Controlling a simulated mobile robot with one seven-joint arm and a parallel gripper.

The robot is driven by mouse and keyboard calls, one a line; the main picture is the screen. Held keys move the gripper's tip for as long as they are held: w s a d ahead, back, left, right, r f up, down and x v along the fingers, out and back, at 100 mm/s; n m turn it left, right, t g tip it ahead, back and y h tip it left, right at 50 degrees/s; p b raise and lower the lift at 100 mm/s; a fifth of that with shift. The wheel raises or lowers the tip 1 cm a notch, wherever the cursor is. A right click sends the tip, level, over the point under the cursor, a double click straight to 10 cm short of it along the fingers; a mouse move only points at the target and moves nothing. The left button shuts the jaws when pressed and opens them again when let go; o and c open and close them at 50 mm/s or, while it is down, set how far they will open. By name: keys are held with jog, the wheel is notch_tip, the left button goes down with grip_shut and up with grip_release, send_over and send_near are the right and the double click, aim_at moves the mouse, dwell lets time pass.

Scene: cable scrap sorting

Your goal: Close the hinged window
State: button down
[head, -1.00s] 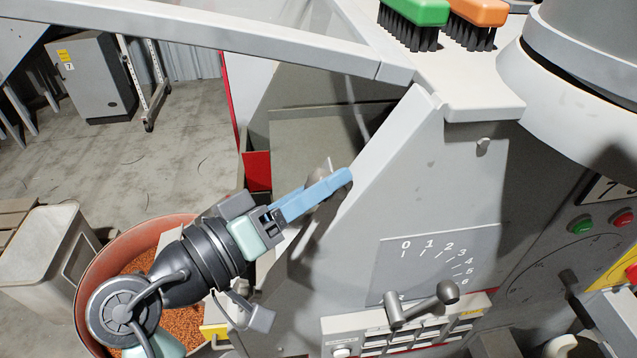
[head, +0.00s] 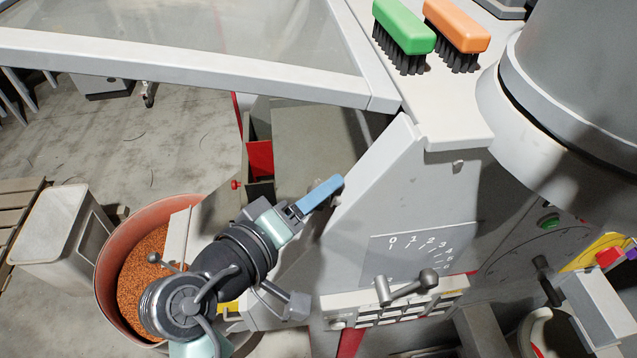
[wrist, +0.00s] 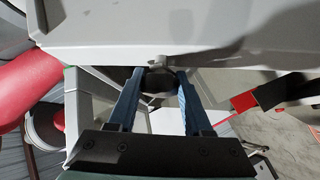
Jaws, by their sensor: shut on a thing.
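The hinged window (head: 215,80) is a pale grey frame around a clear pane, at the upper left of the head view. It stands open, jutting out leftward from the top of the grey machine (head: 420,190). My gripper (head: 334,188) has blue fingers and is below the window, by the sloped edge of the machine's side wall. In the wrist view my gripper (wrist: 158,78) is shut on a dark round knob (wrist: 157,82) beneath a broad grey panel. The knob is small and partly hidden, and I cannot tell what it belongs to.
A green brush (head: 405,28) and an orange brush (head: 458,27) lie on the machine top. A lever (head: 405,288) sticks out in front below the dial plate. A round bin (head: 112,262) of copper-coloured granules stands below my arm.

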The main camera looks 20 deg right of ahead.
jog(key=shift+c, duration=1.6)
grip_release()
jog(key=b+v, duration=0.4)
jog(key=v, duration=0.9)
jog(key=shift+r, duration=0.1)
